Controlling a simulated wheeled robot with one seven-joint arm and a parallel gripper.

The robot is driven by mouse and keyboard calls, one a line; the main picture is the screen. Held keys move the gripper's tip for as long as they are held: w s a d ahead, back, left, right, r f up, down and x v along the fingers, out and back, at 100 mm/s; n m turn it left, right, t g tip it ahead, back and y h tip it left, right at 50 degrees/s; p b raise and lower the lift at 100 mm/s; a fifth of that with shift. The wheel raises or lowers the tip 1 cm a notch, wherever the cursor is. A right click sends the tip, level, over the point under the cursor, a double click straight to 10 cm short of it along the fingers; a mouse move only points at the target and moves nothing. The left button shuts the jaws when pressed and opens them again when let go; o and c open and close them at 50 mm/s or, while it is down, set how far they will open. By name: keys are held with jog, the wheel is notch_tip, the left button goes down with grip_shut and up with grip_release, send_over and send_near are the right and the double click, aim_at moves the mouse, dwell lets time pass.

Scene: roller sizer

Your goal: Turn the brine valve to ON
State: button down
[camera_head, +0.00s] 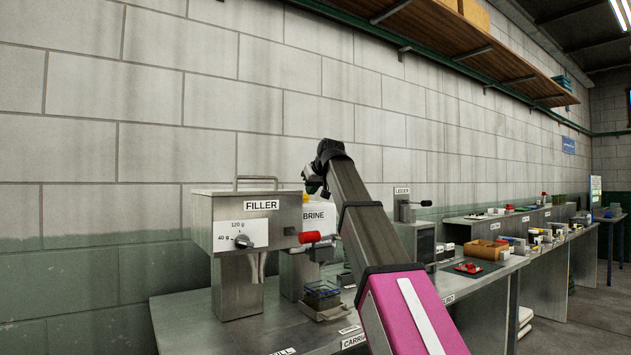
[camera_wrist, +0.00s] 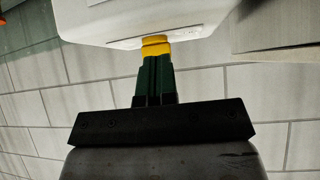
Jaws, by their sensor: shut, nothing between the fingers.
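The white brine container (camera_head: 318,217), labelled BRINE, stands behind the filler in the head view. Part of it fills the top of the wrist view (camera_wrist: 140,18). A small yellow part (camera_head: 305,198), apparently the brine valve, shows at its upper left edge. In the wrist view a yellow piece (camera_wrist: 156,46) sits at the ends of my green fingers, under the white container. My gripper (camera_head: 311,183) is shut and holds nothing. I cannot tell whether it touches the yellow part. The valve's ON and OFF marks are not visible.
A glass-like container (camera_head: 322,294) sits below on the bench. A grey machine (camera_head: 418,240) is at right. The block wall is close behind.

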jog(key=shift+w+a+f, duration=0.2)
jog(key=shift+w+a, duration=0.25)
jog(key=shift+w, duration=0.3)
jog(key=shift+w+a+f, duration=0.15)
jog(key=shift+w+a, duration=0.25)
jog(key=shift+w, duration=0.4)
jog(key=shift+w+a+f, duration=0.2)
jog(key=shift+w+a, duration=0.25)
jog(key=shift+w, duration=0.3)
